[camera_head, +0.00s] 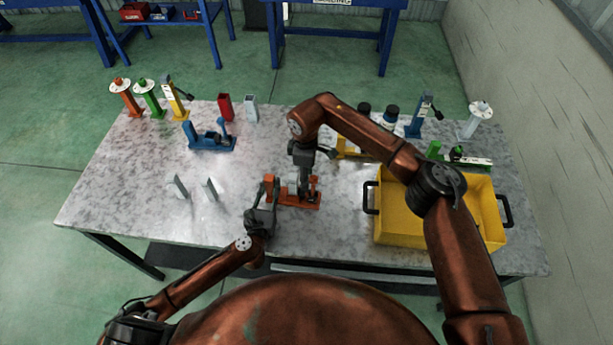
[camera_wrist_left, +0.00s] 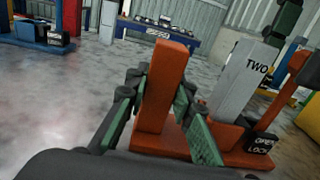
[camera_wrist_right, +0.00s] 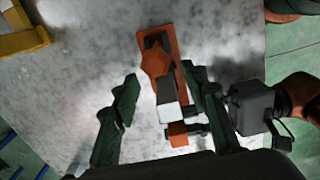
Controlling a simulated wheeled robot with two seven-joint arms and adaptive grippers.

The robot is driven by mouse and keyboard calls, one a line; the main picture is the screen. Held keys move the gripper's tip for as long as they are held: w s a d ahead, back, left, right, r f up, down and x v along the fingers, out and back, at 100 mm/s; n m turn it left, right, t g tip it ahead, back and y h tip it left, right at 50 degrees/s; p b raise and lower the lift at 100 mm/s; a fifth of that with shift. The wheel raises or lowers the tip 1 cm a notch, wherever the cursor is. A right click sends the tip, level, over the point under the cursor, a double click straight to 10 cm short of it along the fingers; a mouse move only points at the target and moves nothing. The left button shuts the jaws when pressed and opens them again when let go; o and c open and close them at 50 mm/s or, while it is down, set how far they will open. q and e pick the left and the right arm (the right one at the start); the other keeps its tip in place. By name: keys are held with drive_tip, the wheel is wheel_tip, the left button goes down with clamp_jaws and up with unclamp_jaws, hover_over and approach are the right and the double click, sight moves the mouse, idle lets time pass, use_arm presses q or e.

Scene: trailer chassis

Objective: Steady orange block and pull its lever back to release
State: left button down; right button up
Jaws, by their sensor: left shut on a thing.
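The orange block (camera_head: 290,203) lies on the table's front middle, with an upright post at its left end. My left gripper (camera_wrist_left: 160,88) is shut on this orange post (camera_wrist_left: 165,75). A grey piece marked "TWO" (camera_wrist_left: 240,80) stands upright in the block. The orange lever (camera_wrist_left: 284,92) is at the right end, by an "OPEN LOCK" label (camera_wrist_left: 262,143). My right gripper (camera_wrist_right: 165,100) is above the block, its fingers apart on either side of the grey piece; I see no contact. The head view shows the lever (camera_head: 314,187) partly beside my right gripper.
A yellow bin (camera_head: 400,228) with black handles stands to the right. Two grey upright pieces (camera_head: 180,187) stand left of the block. A blue block (camera_head: 210,142) lies behind them, and a green one (camera_head: 465,160) lies back right. Colored posts line the back edge.

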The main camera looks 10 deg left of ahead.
use_arm(q)
drive_tip(key=shift+a, duration=0.1)
use_arm(e)
drive_tip(key=shift+d+r, duration=0.1)
drive_tip(key=shift+r, duration=0.05)
use_arm(q)
drive_tip(key=shift+a, duration=0.1)
use_arm(e)
wheel_tip(320, 180, up, 12)
idle(0.4)
use_arm(q)
drive_tip(key=c, duration=1.3)
unclamp_jaws()
drive_tip(key=shift+s, duration=0.1)
